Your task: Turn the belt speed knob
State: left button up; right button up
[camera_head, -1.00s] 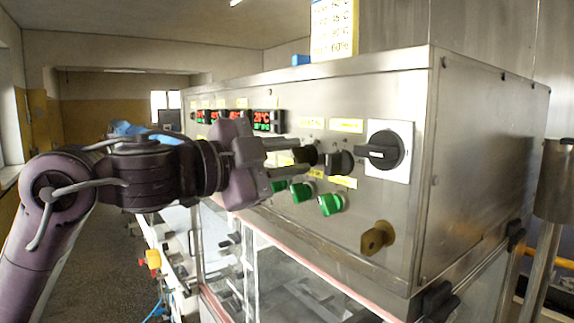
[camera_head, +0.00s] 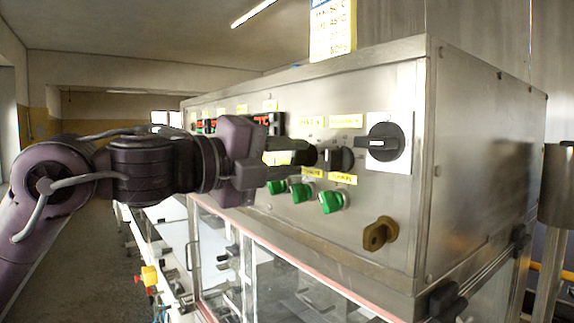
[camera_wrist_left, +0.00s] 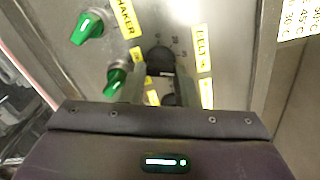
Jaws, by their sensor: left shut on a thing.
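The belt speed knob (camera_head: 309,156) is a small black knob on the steel control panel, below a yellow label; part of it is hidden by my fingers. My left gripper (camera_head: 296,155) reaches it from the left, with its fingers closed on the knob. In the left wrist view the black knob (camera_wrist_left: 160,60) shows between the tips of my left gripper (camera_wrist_left: 160,72), beside a yellow label reading "BELT". The finger contact itself is hard to see. My right gripper is not in view.
Another black knob (camera_head: 339,159) is close on the right, then a large rotary switch (camera_head: 386,142). Green knobs (camera_head: 332,201) lie just below. A brass-coloured knob (camera_head: 379,233) is lower right. The panel belongs to a big steel cabinet (camera_head: 485,150).

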pick_arm(q)
jog(key=m+b, duration=0.1)
jog(key=m, duration=0.2)
jog(key=shift+f+m, duration=0.15)
jog(key=shift+m, duration=0.15)
dwell(0.3)
jog(key=o, duration=1)
